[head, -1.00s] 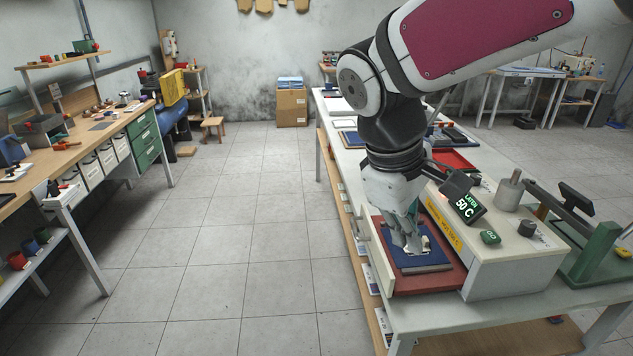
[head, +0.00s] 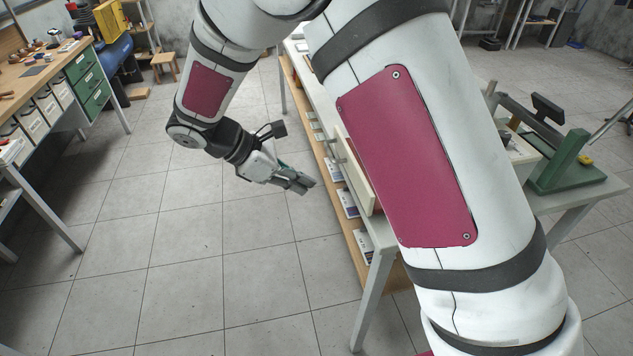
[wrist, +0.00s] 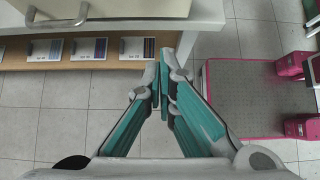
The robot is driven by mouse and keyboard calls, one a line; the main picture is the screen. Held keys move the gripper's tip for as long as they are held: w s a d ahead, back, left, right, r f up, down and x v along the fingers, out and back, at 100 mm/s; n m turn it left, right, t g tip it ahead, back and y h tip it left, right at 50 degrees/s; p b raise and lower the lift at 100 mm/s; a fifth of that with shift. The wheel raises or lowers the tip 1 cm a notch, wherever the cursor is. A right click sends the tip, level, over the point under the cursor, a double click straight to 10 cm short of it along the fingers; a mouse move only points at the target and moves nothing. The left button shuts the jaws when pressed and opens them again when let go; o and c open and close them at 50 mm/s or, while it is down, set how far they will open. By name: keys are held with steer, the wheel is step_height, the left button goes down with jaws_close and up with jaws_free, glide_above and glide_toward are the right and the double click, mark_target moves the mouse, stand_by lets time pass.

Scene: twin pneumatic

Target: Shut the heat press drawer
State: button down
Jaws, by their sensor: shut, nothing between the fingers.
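The heat press drawer shows its cream front (head: 358,170) with a metal handle (head: 338,160) at the table's near edge in the head view. My arm hides the rest of the drawer and most of the press. In the wrist view the drawer front (wrist: 115,8) is at the top left, with its handle (wrist: 57,21) facing me. My gripper (head: 308,184) is shut and empty, in front of the drawer and to its left in the head view, apart from it. In the wrist view the closed fingertips (wrist: 164,68) point toward the table edge, right of the handle.
The white table (wrist: 209,14) has a wooden lower shelf (head: 352,225) holding several cards. A green lever device (head: 560,165) stands on the table at the right. The floor left of the table is open up to the workbench (head: 60,80).

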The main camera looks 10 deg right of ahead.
steer(key=d+f+p, duration=0.2)
steer(key=d+f, duration=0.4)
steer(key=d, duration=0.4)
steer(key=shift+d, duration=0.2)
steer(key=d, duration=1.7)
steer(key=shift+d, duration=0.15)
